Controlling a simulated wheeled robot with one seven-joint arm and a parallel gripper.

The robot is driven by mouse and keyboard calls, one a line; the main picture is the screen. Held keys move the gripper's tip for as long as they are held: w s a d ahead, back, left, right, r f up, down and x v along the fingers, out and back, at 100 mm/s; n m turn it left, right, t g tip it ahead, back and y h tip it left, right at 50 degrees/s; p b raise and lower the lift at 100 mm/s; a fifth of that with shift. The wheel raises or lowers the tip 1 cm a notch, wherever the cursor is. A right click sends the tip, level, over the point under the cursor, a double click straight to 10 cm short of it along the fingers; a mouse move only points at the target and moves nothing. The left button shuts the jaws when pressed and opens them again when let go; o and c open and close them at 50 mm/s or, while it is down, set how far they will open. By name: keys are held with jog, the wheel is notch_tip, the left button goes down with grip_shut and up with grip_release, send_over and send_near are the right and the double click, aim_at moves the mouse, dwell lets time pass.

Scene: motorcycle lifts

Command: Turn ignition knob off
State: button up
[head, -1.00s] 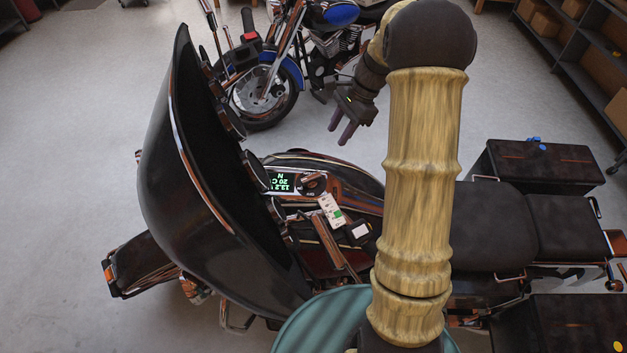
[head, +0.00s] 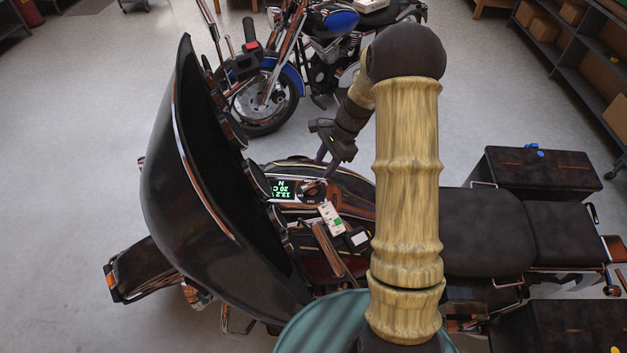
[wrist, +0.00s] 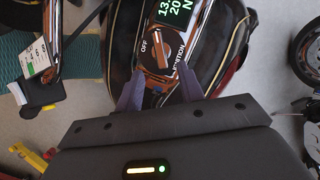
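The ignition knob (wrist: 154,54) is a dark round knob with a raised grip bar, on a chrome panel of the black motorcycle's tank console. In the wrist view, "OFF" is printed to its left and "IGNITION" to its lower right. Its bar runs roughly up and down in that view, not towards "OFF". My gripper (wrist: 160,78) is open, with its two purple fingers apart and the knob just ahead of and between the tips. I cannot tell whether they touch it.
A lit green display (head: 283,189) sits beside the knob. The large black fairing (head: 195,170) rises at left. A blue motorcycle (head: 300,65) stands behind, and shelves (head: 580,60) line the right.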

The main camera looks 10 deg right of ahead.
aim_at(313, 183)
jog(key=p+x, duration=0.1)
jog(key=x, duration=0.7)
jog(key=shift+a+f, duration=0.1)
jog(key=shift+f, duration=0.05)
grip_shut()
